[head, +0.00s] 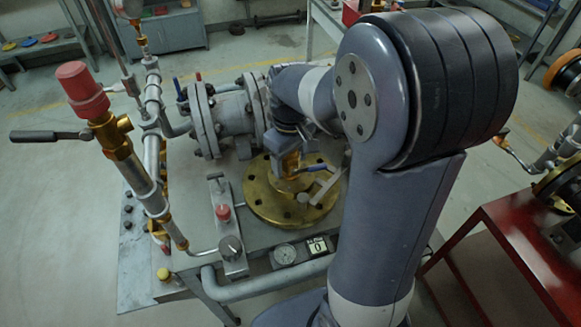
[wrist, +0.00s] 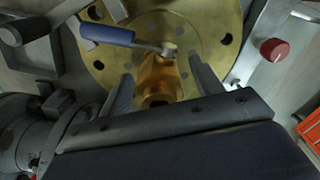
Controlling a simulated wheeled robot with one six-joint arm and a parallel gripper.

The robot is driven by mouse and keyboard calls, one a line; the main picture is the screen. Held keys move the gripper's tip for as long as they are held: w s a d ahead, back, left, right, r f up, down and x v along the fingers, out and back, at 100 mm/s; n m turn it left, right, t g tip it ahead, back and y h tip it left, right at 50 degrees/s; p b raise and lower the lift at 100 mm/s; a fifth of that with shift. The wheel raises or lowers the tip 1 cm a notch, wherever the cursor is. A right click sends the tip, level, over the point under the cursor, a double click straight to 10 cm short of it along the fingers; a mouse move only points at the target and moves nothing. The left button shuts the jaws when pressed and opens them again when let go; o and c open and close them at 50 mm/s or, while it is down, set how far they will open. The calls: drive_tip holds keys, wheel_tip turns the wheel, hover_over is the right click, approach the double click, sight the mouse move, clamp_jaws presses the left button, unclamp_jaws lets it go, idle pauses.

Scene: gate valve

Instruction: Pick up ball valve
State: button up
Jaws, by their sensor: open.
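The ball valve has a brass body (wrist: 158,78) and a lever with a blue grip (wrist: 107,34). It stands on a round brass flange (wrist: 215,40) with bolt holes. In the head view the ball valve's blue lever (head: 315,167) shows, while much of its body is hidden by my gripper (head: 287,163). In the wrist view my gripper (wrist: 163,86) is open, with one finger on each side of the brass body. Small gaps seem to show between fingers and body; contact cannot be told. The lever lies beyond the fingertips, pointing left.
A grey flanged pipe (head: 232,115) stands close behind the flange. A red-topped brass pipe assembly (head: 82,92) rises at left. A small red knob (head: 223,212) and a gauge (head: 285,254) sit near the front edge. A red table (head: 505,250) stands at right.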

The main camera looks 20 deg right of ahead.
drive_tip(key=shift+f, duration=0.5)
clamp_jaws()
idle(0.3)
